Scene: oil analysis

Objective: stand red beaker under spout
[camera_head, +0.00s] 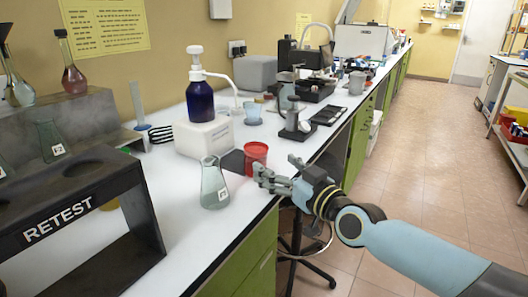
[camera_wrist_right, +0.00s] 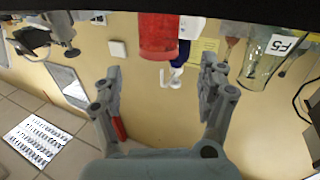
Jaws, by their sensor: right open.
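The red beaker (camera_head: 256,160) stands upright on the white bench near its front edge, beside a dark flat square (camera_head: 233,162). My right gripper (camera_head: 276,169) is open at the beaker's right, its fingers pointing toward it. In the right wrist view the red beaker (camera_wrist_right: 158,36) is at top centre, beyond and between the spread fingertips (camera_wrist_right: 160,75); nothing is held. The dark blue bottle (camera_head: 201,101) with a white pump stands on a white block (camera_head: 205,137); its spout (camera_head: 229,82) reaches right, then down. My left gripper is out of view.
A conical flask (camera_head: 214,187) stands close to the left of the red beaker. A pale blue beaker (camera_head: 252,112) stands near the spout's end. A black RETEST rack (camera_head: 140,210) fills the lower left. A microscope-like stand (camera_head: 295,125) is right of the bottle.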

